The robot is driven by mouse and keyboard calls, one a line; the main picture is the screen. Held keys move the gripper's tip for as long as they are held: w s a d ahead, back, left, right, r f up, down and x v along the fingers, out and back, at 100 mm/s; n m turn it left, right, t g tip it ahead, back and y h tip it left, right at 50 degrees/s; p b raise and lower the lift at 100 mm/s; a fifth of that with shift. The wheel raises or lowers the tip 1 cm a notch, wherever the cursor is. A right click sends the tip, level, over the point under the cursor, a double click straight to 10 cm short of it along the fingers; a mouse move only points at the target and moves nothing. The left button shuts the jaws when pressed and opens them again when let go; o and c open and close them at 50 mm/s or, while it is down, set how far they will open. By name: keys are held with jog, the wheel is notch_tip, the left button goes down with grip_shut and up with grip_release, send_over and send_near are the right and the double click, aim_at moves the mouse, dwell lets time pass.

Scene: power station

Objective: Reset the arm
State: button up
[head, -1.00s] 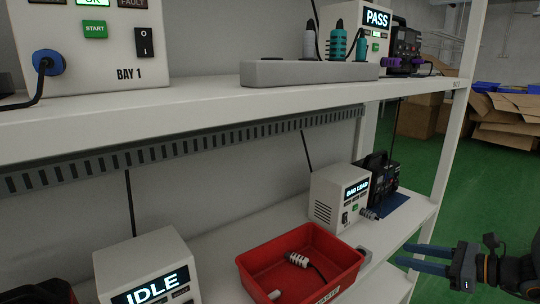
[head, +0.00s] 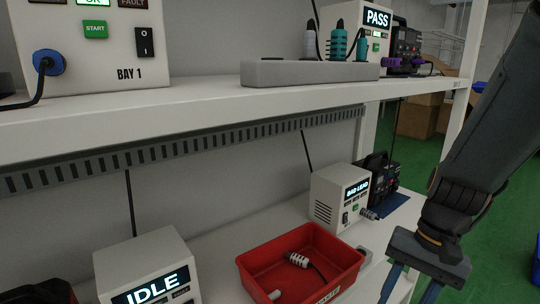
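My gripper (head: 410,289) is at the lower right, pointing down in front of the right end of the lower shelf. Its two blue fingers are apart with nothing seen between them, and their tips run out of the bottom of the picture. My dark arm comes down from the upper right and hides part of the shelf's right post.
A red bin (head: 340,262) holding a white-ended lead (head: 297,259) is left of my gripper. A BAD LEAD tester (head: 340,198) stands behind it, an IDLE box (head: 148,265) to the left. The upper shelf (head: 200,100) holds testers and a grey connector block (head: 300,73). Green floor lies right.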

jog(key=a+r+n+t+h+p, duration=0.1)
jog(key=a+r+n+h+p, duration=0.1)
jog(key=a+r+n+p, duration=0.3)
jog(key=shift+a+r+n+h+p, duration=0.3)
jog(key=shift+n+h+p, duration=0.15)
jog(key=shift+n, duration=0.45)
jog(key=shift+s+d, duration=0.1)
dwell(0.6)
